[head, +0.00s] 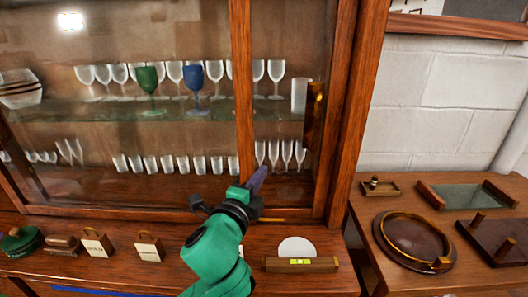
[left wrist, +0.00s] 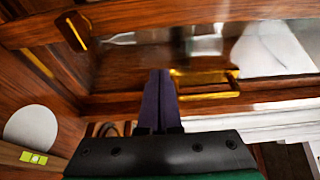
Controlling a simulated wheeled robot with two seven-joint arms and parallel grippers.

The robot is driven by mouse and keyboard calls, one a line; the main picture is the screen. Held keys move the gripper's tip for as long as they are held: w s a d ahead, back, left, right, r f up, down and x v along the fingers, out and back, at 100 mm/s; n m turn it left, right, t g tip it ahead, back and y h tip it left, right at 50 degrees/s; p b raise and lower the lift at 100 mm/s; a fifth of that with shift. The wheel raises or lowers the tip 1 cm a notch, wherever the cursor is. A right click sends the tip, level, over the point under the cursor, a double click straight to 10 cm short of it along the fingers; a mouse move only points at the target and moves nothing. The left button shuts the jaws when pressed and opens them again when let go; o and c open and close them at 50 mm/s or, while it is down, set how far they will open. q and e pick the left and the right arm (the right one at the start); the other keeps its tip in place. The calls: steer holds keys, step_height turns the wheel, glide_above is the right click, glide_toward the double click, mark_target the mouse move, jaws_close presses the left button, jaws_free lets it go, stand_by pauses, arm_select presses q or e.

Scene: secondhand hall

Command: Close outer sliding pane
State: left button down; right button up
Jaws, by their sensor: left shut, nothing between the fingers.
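A wooden display cabinet with glass sliding panes fills the left and middle of the head view. An upright wooden stile (head: 241,90) divides the glass; I cannot tell which pane is the outer one. A brass pull (head: 315,118) is at the right side of the glass. My left gripper (head: 257,180) is shut and empty, its purple fingertips in front of the lower glass, just right of the stile. In the left wrist view the shut fingers (left wrist: 159,95) are just beside a brass handle (left wrist: 207,92); contact is unclear. My right gripper is not in view.
Glasses, including a green goblet (head: 149,85) and a blue goblet (head: 194,82), stand behind the glass. The ledge below holds small tags (head: 97,243), a white disc (head: 297,247) and a level (head: 301,264). A side table at right bears a round tray (head: 386,260).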

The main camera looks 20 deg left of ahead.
arm_select(q)
steer(key=w, duration=0.2)
steer(key=w+p, duration=0.1)
steer(key=w, duration=0.2)
steer(key=w+p, duration=0.1)
steer(key=w, duration=0.2)
steer(key=shift+w+d+r, duration=0.15)
steer(key=shift+w+r, duration=0.1)
steer(key=a, duration=0.1)
steer(key=s+a, duration=0.1)
steer(key=a, duration=0.1)
steer(key=shift+s+a+p, duration=0.2)
steer(key=shift+s+p, duration=0.05)
steer(key=shift+p, duration=0.15)
steer(key=shift+s+a, duration=0.1)
steer(key=shift+a, duration=0.05)
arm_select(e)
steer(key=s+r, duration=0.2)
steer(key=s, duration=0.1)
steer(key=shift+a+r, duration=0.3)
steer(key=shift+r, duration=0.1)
